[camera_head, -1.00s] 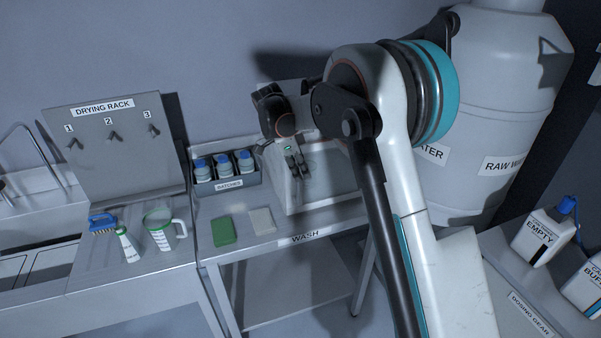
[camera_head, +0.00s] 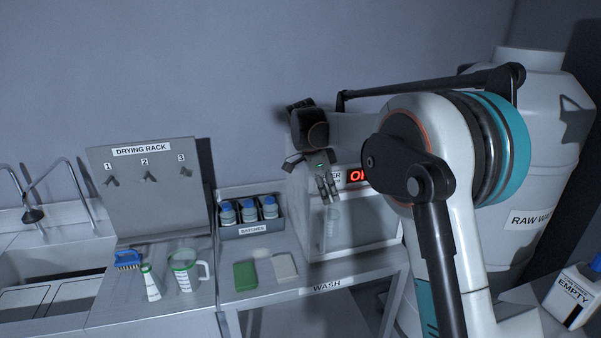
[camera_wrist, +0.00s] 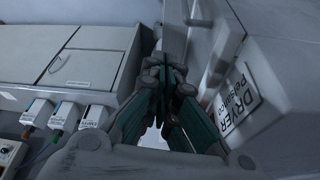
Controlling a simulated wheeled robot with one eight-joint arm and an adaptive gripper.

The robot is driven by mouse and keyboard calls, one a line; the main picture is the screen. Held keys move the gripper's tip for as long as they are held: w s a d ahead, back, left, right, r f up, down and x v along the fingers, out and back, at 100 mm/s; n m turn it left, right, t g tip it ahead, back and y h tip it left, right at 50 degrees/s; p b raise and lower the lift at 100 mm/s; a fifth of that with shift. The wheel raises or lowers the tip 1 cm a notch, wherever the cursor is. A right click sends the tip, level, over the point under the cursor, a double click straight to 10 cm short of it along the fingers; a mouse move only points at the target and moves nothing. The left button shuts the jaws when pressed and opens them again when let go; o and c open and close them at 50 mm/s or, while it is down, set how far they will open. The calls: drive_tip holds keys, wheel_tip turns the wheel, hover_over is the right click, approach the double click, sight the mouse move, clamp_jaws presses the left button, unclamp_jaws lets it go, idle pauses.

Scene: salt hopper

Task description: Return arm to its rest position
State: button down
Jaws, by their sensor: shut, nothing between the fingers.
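My gripper (camera_head: 327,187) hangs from my bent arm, in front of the white dryer (camera_head: 365,232) on the wash table. Its fingers are together and hold nothing. In the wrist view my gripper (camera_wrist: 165,75) shows its fingertips meeting, with the teal finger pads spreading toward the camera. The dryer (camera_wrist: 285,110), with its label sideways, fills the right side of that view. I cannot tell the exact gap between gripper and dryer. My upper arm hides part of the dryer's right side in the head view.
A drying rack (camera_head: 150,195), brush (camera_head: 128,259), measuring jug (camera_head: 185,275) and bottle tray (camera_head: 252,231) stand left. A green sponge (camera_head: 245,275) and white pad (camera_head: 284,266) lie on the wash table (camera_head: 290,298). The raw water tank (camera_head: 535,190) and EMPTY container (camera_head: 572,296) are right.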

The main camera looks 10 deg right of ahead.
drive_tip(key=s+d+r+n+t+y+b, duration=0.1)
drive_tip(key=s+n+t+b, duration=0.3)
drive_tip(key=s, duration=0.6)
drive_tip(key=s+d+r+n+g+y+b, duration=0.1)
drive_tip(key=s+n+b, duration=0.1)
drive_tip(key=s+n, duration=0.5)
drive_tip(key=s+f+n+t+y+b, duration=0.1)
drive_tip(key=s+f+n+t+b, duration=0.1)
drive_tip(key=s+f, duration=0.4)
drive_tip(key=s+f+n+t+b, duration=0.2)
drive_tip(key=s+f+n, duration=0.3)
drive_tip(key=s, duration=1)
wheel_tip(320, 180, down, 2)
drive_tip(key=shift+f+y+b, duration=0.1)
drive_tip(key=shift+y+b, duration=0.3)
drive_tip(key=shift+b, duration=0.45)
